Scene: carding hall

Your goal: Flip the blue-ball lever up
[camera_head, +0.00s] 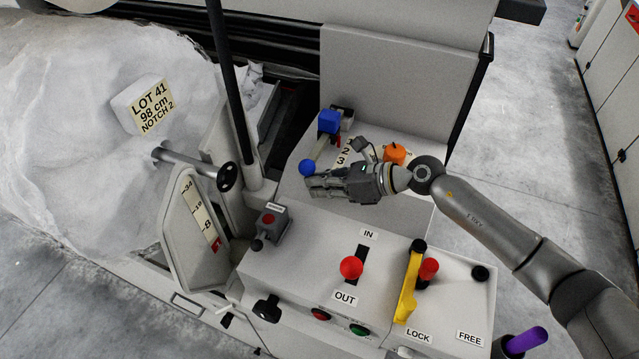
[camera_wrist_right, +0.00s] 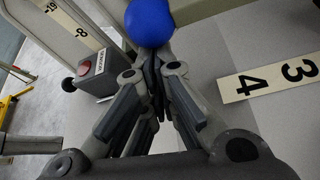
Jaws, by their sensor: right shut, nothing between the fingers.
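The blue ball (camera_head: 306,167) of the lever shows at the left end of my right gripper in the head view. In the right wrist view the blue ball (camera_wrist_right: 149,22) is large, just past the fingertips. My right gripper (camera_head: 312,186) is shut and empty, with its fingertips close to the ball's lower side; whether they touch I cannot tell. It also shows shut in the right wrist view (camera_wrist_right: 157,62). My left gripper is not in view.
In front are a red-ball lever (camera_head: 351,267) and a yellow lock bar (camera_head: 408,288). A grey button box (camera_head: 267,228) and a black post (camera_head: 230,90) stand to the left.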

